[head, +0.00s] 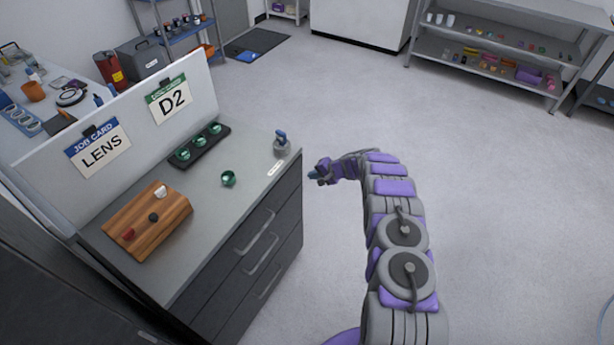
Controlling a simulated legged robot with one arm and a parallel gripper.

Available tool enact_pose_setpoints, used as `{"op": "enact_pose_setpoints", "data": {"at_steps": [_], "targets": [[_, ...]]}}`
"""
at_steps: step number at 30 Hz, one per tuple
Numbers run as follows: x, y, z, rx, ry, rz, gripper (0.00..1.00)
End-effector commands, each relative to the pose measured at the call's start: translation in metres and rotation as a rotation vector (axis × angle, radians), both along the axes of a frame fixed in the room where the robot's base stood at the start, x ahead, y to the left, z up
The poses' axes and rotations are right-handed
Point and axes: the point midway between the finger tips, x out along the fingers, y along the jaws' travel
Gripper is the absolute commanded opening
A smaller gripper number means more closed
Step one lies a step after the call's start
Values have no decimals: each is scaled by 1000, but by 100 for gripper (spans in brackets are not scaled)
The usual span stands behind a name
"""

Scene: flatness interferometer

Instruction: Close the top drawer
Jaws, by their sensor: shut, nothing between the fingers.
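A dark drawer cabinet (290,215) with a grey top stands left of centre. The top drawer's handle (257,233) sits just below the worktop edge. No drawer clearly stands out from the front; a small gap at the top drawer cannot be told from here. My gripper (313,175) is shut and empty, beside the cabinet's far front corner. It points left towards the cabinet and looks apart from it. It is small in the view, so its exact distance is unclear.
On the worktop (222,206) are a wooden board (147,228) with small pieces, a black tray (187,158) with green lenses, a loose green lens (228,178) and a dispenser bottle (282,145). A panel (55,150) with cards stands behind. Floor (500,200) at right is clear.

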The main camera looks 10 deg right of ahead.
Motion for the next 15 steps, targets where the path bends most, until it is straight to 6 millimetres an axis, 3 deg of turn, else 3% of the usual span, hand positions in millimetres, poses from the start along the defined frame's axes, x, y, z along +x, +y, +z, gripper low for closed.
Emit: {"op": "enact_pose_setpoints", "data": {"at_steps": [15], "targets": [[-33,-38,54,-3,-4,-2,0]]}}
